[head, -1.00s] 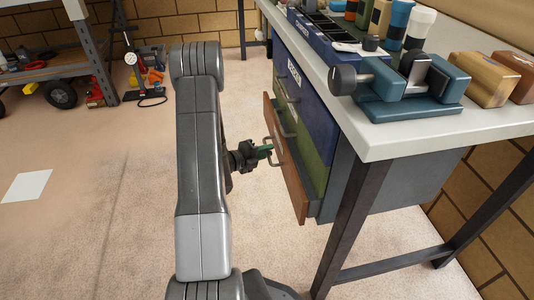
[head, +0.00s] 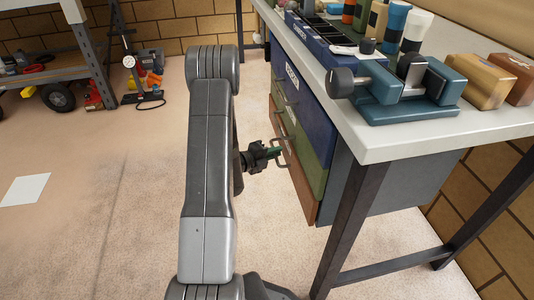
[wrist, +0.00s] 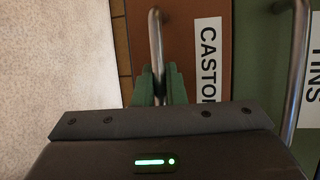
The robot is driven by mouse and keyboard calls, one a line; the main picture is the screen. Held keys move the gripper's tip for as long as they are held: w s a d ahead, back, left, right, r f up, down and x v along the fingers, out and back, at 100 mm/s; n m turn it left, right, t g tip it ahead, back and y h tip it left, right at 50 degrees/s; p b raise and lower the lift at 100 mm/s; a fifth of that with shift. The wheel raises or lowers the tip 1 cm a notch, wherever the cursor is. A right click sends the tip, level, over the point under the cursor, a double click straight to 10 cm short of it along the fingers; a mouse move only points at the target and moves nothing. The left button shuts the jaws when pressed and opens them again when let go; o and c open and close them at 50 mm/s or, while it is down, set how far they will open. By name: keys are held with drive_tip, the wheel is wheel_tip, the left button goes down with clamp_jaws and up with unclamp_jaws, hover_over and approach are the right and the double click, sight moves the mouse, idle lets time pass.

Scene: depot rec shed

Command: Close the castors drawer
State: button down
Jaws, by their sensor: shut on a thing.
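The castors drawer (head: 299,184) is the lowest drawer under the workbench, with a brown front. Its front now looks level with the drawers above it. In the wrist view its brown front (wrist: 198,70) carries a white label reading "CASTO", with the rest hidden by my gripper body. My gripper (head: 276,153) is at the drawer's metal bar handle (head: 287,160). In the wrist view the green fingers of my gripper (wrist: 159,85) are shut on the handle (wrist: 156,40).
A green drawer (wrist: 260,70) labelled "TINS" with its own bar handle (wrist: 297,60) lies beside it in the wrist view. The bench top (head: 378,142) holds a blue vise (head: 405,85). A bench leg (head: 350,225) stands right of the drawers. The floor at left is mostly clear.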

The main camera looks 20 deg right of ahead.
drive_tip(key=shift+s+d, duration=0.15)
drive_tip(key=shift+d, duration=0.3)
drive_tip(key=c, duration=1.8)
unclamp_jaws()
drive_tip(key=shift+d, duration=0.1)
drive_tip(key=p+v, duration=0.3)
drive_tip(key=v, duration=1.1)
drive_tip(key=b+x, duration=0.3)
drive_tip(key=x, duration=1.1)
